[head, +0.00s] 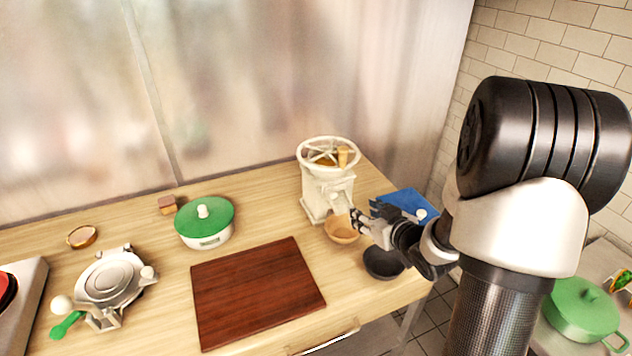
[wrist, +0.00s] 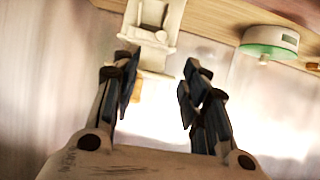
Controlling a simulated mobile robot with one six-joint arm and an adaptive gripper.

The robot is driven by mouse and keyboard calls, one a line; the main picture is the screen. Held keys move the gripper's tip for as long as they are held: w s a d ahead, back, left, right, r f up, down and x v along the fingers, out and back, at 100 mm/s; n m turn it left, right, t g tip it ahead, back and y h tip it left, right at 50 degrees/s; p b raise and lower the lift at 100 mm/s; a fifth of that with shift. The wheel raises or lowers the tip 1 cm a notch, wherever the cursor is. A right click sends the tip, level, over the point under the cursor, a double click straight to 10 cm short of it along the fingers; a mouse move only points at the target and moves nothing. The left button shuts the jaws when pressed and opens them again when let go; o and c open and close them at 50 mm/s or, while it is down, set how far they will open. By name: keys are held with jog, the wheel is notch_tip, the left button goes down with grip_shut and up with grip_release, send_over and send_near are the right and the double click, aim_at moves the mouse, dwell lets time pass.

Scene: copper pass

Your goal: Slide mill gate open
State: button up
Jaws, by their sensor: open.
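The cream mill (head: 318,188) stands upright at the back right of the counter, with a spoked wheel on top and a small block-like part on its right front, which may be the gate. The mill also shows at the top of the wrist view (wrist: 155,58). I cannot tell the gate's position. A wooden bowl (head: 342,236) sits at the mill's front foot. My gripper (head: 360,220) is just right of the mill, above and partly in front of the bowl. In the wrist view my gripper (wrist: 158,80) has its fingers spread with nothing held, and the mill lies beyond them.
A dark bowl (head: 383,265) is below my gripper, and a blue item (head: 400,200) lies behind it. A brown board (head: 255,290) fills the counter's middle. A green-lidded pot (head: 205,240), a metal press (head: 110,280) and a small block (head: 167,205) are left.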

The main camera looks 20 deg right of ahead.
jog(key=b, duration=0.3)
send_near(334, 196)
jog(key=x, duration=0.8)
jog(key=shift+d, duration=0.1)
grip_shut()
dwell(0.5)
